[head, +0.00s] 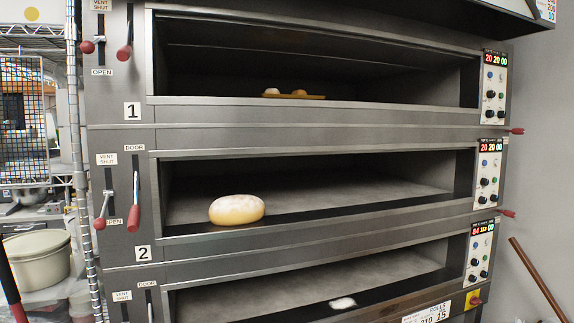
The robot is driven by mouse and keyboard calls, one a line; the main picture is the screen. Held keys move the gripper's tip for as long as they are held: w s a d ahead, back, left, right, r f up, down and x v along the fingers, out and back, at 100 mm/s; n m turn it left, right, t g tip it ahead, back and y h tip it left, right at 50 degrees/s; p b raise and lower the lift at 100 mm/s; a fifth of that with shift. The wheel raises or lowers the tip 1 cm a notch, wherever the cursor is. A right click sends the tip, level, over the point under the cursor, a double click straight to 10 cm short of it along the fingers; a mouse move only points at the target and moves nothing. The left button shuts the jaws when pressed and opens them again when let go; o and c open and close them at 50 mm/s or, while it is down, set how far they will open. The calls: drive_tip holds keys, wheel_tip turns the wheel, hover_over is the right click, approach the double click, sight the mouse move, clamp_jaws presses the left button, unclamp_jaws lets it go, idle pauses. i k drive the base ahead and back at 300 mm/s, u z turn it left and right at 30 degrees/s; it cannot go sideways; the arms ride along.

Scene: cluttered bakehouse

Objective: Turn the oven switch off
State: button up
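The oven (300,135) is a grey metal deck oven with three open decks stacked one above another. Control panels with red, yellow and green digits and black knobs sit at the right end of each deck: top (494,88), middle (487,172) and bottom (480,252). Below the bottom panel is a small yellow plate with a red part, which looks like a switch (474,300). It is low at the right, and its position is too small to read. My gripper is not in view.
A round loaf (237,209) lies in the middle deck, and small buns on a board (294,94) in the top deck. Red-tipped levers (134,217) stick out at the left. A brown pole (537,280) leans at lower right. A pale tub (38,258) stands at left.

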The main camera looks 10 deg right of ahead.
sight(474, 300)
drive_tip(key=z, duration=0.05)
drive_tip(key=i, duration=0.95)
drive_tip(key=z, duration=1.45)
